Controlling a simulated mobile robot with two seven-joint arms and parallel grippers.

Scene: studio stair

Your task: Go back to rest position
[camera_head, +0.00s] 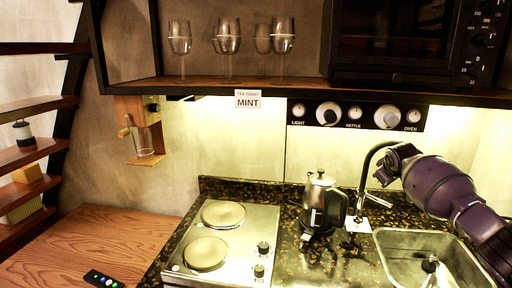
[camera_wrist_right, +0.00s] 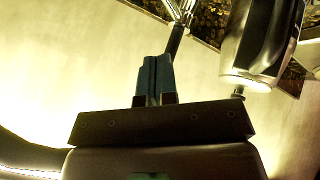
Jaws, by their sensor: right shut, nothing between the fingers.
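My right arm comes in from the right in the head view, over the sink. Its gripper (camera_head: 384,175) is beside the black curved tap (camera_head: 366,168); I cannot tell if they touch. In the right wrist view the two fingers (camera_wrist_right: 154,80) are together, with nothing between them. The steel and black kettle (camera_head: 324,205) stands upright on the counter, left of that gripper; it also shows at the upper right of the wrist view (camera_wrist_right: 262,45). My left gripper is not in view.
A sink (camera_head: 388,248) with a small dark object in it lies below my right arm. A two-plate hob (camera_head: 225,262) is left of the kettle. A shelf (camera_head: 215,86) with glasses and an oven (camera_head: 405,45) hangs above. A wooden surface (camera_head: 120,235) is at lower left.

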